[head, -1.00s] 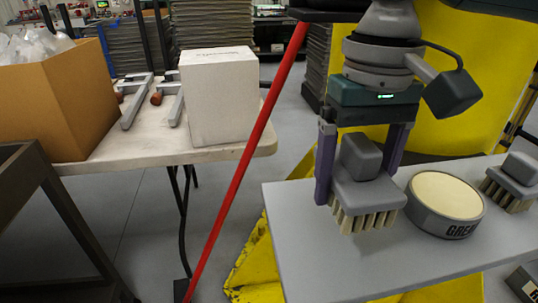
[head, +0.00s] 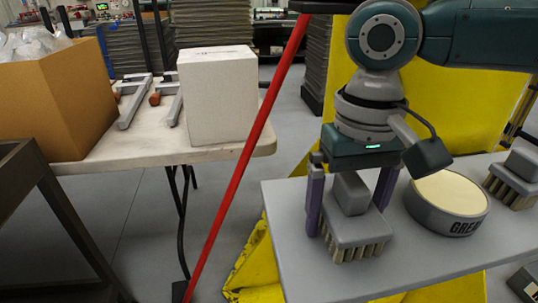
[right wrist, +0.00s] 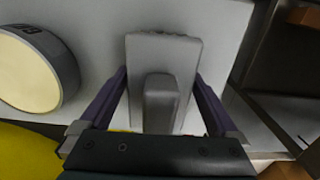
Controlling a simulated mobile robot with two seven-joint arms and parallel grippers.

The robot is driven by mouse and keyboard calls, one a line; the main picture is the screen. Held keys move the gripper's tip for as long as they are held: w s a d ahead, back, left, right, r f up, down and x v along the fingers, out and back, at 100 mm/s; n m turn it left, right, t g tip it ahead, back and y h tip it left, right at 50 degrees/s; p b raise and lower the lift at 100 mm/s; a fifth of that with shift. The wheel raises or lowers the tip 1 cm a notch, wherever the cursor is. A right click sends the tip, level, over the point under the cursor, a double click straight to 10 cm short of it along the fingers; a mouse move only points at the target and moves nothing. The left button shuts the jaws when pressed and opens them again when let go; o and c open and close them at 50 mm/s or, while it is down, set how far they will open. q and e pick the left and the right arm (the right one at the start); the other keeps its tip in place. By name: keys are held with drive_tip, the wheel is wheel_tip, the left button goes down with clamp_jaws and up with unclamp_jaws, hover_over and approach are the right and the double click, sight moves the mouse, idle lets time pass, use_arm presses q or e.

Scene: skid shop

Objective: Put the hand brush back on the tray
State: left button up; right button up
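The grey hand brush (head: 352,228), with a raised handle block and pale bristles, is at the left end of a flat grey surface (head: 410,268), which appears to be the tray. In the right wrist view the brush (right wrist: 160,85) sits between both fingertips. It is upright, bristles down, low over the surface; I cannot tell whether they touch. My left gripper is not in view.
A round grease tin (head: 447,205) stands just right of the brush, with a second similar brush (head: 518,178) beyond it. A red pole (head: 240,165) slants left of the surface. A table (head: 130,145) holds a white box (head: 217,97) and a cardboard box (head: 62,102).

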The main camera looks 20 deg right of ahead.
drive_tip(key=shift+r, duration=0.1)
wheel_tip(320, 180, up, 12)
drive_tip(key=p, duration=0.2)
drive_tip(key=shift+w+r+p, duration=0.1)
drive_tip(key=shift+w+p, duration=0.05)
drive_tip(key=shift+p, duration=0.15)
